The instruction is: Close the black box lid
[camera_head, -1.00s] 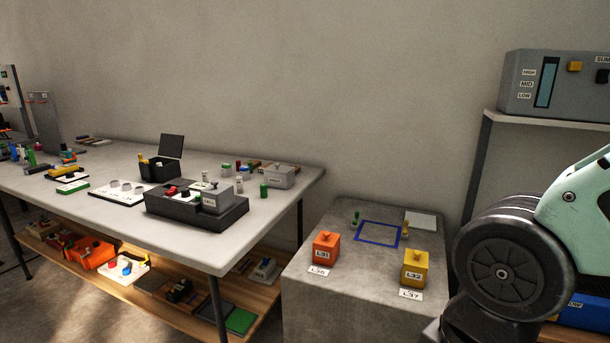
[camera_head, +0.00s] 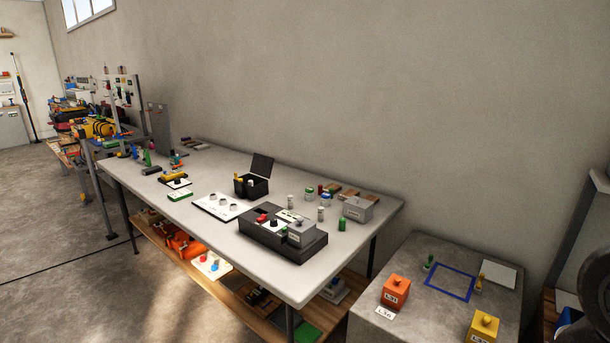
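The small black box (camera_head: 251,187) stands on the light grey table toward its back middle. Its lid (camera_head: 262,166) is open and stands up at the back right of the box. Small yellow and pale items show inside the box. My gripper is not in view; only a dark round part of my arm shows at the right edge.
A larger dark case (camera_head: 283,238) with grey and red parts stands in front of the box. A grey box (camera_head: 357,209) and small bottles stand to the right. A concrete block (camera_head: 419,300) holds orange and yellow boxes.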

